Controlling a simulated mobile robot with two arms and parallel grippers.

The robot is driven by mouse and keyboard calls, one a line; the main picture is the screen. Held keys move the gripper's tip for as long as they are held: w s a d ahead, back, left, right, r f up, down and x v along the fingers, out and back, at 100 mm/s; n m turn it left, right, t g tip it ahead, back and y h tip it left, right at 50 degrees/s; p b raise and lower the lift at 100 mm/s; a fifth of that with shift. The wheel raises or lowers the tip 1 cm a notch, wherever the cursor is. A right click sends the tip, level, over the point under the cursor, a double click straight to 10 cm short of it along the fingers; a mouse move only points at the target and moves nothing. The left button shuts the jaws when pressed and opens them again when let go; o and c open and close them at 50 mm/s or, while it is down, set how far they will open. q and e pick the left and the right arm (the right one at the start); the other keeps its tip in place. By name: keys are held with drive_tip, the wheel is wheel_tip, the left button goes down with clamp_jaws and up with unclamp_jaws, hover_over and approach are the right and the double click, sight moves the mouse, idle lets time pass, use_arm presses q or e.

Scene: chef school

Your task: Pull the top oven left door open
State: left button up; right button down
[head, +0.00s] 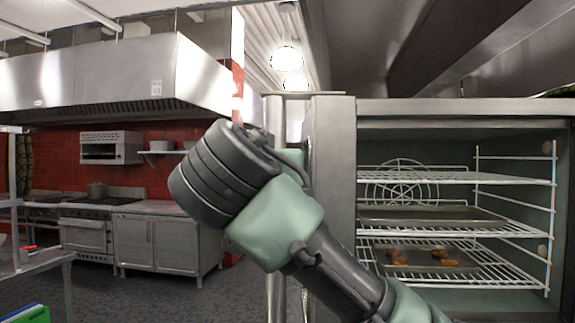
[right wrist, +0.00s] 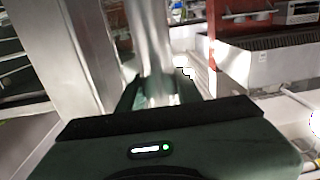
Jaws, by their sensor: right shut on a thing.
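The top oven left door (head: 336,160) stands swung open at the left of the oven (head: 460,106) in the head view, seen nearly edge-on. In the right wrist view the door shows as a broad steel panel (right wrist: 68,55) on the left. My right gripper (right wrist: 158,92) is shut on the upright, shiny door handle (right wrist: 150,40), with a finger on each side. In the head view my right wrist stands in front of the door's left side and hides the fingers and most of the handle. My left gripper is out of view.
Inside the oven are wire racks (head: 430,180), a baking tray (head: 420,216) and several browned food pieces (head: 397,257). Across the room are a steel hood (head: 120,80), a stove (head: 88,235) and a steel cabinet (head: 155,240). The floor (head: 150,295) between is open.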

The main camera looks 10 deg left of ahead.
idle(0.3)
drive_tip(key=c, duration=1)
unclamp_jaws()
drive_tip(key=shift+d, duration=0.1)
drive_tip(key=shift+o, duration=0.2)
